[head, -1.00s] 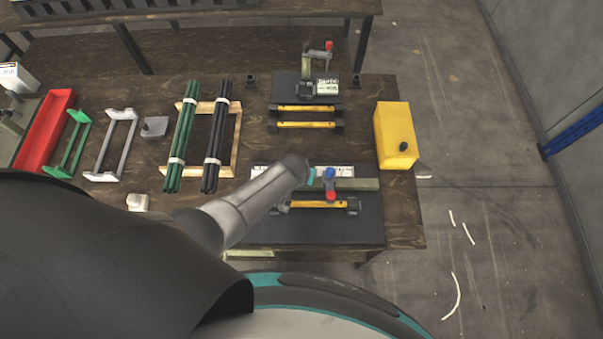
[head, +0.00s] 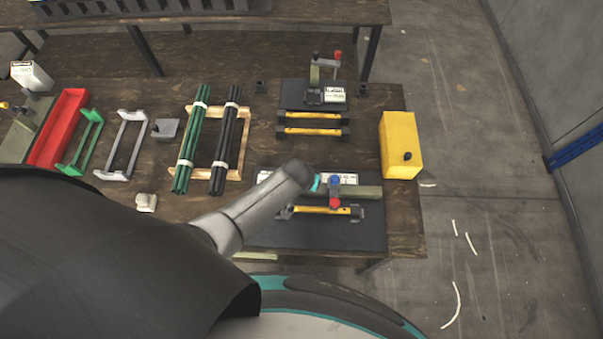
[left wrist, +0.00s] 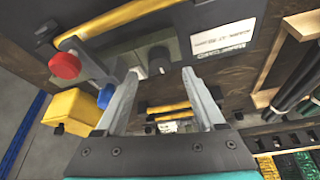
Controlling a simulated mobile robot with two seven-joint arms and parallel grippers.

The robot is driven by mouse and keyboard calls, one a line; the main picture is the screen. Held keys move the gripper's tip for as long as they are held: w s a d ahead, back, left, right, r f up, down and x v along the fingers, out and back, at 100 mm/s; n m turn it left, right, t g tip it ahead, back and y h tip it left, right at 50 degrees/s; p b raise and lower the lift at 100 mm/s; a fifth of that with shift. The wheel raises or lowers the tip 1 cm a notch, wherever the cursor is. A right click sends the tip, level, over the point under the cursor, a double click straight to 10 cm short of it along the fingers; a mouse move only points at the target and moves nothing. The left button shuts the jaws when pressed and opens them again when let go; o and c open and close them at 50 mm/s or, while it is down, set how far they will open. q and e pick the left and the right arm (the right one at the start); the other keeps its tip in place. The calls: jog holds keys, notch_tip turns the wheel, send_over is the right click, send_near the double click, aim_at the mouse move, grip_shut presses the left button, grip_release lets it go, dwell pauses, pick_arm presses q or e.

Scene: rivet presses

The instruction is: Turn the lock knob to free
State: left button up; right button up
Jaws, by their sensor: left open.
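The near press stands on a dark plate (head: 300,235), with a blue knob (head: 335,181), a red knob (head: 335,203) and a yellow bar (head: 312,209). I cannot tell which knob is the lock knob. My left arm reaches in just left of the blue knob; its fingertips are hidden in the head view. In the left wrist view my left gripper (left wrist: 162,75) is open and empty. There the red knob (left wrist: 65,66) and the blue knob (left wrist: 105,97) lie left of the fingers. My right gripper is not in view.
A second press (head: 328,95) stands at the back, with yellow bars in front of it. A yellow box (head: 398,135) is at the right table edge. Green rods (head: 190,140) and black rods (head: 226,135) lie on a wooden rack. A red tray (head: 60,125) is at left.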

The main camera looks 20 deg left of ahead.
pick_arm(q)
jog(key=p+v, duration=0.1)
jog(key=v, duration=1)
jog(key=shift+r+p, duration=0.35)
jog(key=shift+s, duration=0.1)
